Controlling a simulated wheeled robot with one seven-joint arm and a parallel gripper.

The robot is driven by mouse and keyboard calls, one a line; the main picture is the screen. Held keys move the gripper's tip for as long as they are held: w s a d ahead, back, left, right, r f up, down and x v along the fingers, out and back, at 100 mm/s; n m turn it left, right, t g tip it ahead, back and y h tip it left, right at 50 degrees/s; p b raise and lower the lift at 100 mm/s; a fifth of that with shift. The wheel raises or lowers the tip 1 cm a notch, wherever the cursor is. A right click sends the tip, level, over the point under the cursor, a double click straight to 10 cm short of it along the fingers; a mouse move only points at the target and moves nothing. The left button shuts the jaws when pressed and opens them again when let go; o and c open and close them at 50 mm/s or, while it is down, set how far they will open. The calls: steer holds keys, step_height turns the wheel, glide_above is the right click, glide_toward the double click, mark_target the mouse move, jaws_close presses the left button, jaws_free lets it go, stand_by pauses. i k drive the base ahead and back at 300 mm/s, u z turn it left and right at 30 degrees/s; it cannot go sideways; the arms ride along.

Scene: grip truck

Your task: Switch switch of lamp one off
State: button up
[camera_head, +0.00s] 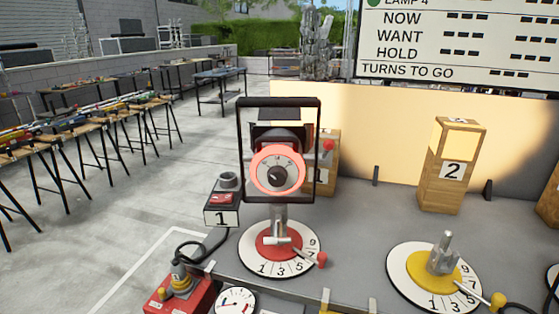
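Lamp one (278,170) stands left of centre on the grey table, with a black square frame around a dark housing and a red-ringed dial facing me. Its switch (222,199) is a small box with a red rocker on top and a white plate marked 1, just left of the lamp. A dark cable runs from the box down to the left. I cannot tell which way the rocker is tipped. My gripper is not in view.
A numbered white disc with a red centre (263,251) lies under the lamp. A similar yellow-centred disc (413,285) and a wooden block marked 2 (439,197) stand right. A red box (160,301) and gauge (237,301) are in front. A lit panel (385,120) stands behind.

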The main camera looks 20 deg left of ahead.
mark_target(217, 198)
steer(key=u, duration=1.35)
